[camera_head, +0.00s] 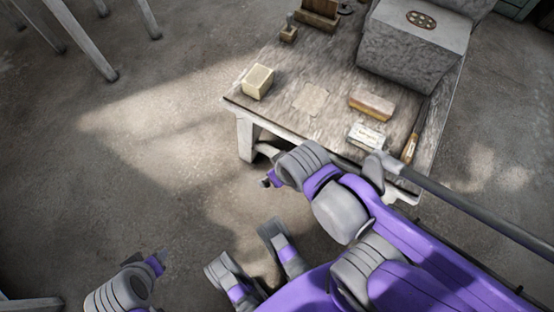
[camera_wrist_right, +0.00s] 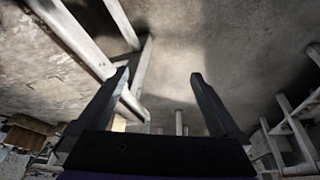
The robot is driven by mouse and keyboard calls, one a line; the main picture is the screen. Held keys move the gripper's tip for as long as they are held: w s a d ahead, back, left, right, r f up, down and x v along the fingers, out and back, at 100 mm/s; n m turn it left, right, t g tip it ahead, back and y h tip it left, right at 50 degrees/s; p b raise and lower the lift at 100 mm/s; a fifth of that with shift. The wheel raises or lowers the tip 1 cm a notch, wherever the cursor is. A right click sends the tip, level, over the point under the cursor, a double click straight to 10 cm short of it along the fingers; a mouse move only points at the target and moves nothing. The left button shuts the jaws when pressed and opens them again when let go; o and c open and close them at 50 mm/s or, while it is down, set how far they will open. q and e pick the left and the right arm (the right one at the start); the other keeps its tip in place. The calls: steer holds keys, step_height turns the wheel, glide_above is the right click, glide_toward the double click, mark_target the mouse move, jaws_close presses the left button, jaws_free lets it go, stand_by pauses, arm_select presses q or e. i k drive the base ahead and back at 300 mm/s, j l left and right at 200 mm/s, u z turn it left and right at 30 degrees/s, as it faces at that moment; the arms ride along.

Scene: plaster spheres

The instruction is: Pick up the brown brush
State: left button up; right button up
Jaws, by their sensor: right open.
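A brown block-shaped brush (camera_head: 371,105) with a paler lower side lies on the worktable (camera_head: 325,75), left of the long-handled tool. I cannot be sure which of the two the task's brown brush is. My right gripper is open and empty in the right wrist view (camera_wrist_right: 158,95), over floor and table legs. In the head view my right arm reaches up beside the table's front edge, and its fingers do not show clearly. At the lower left, my left arm's end (camera_head: 157,262) shows only in part, and its jaws cannot be made out.
A long-handled tool with a brown handle (camera_head: 409,149) lies near the table's right edge. The floor (camera_head: 150,150) to the left is free.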

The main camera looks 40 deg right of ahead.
mark_target(381, 109)
steer(key=z, duration=2.2)
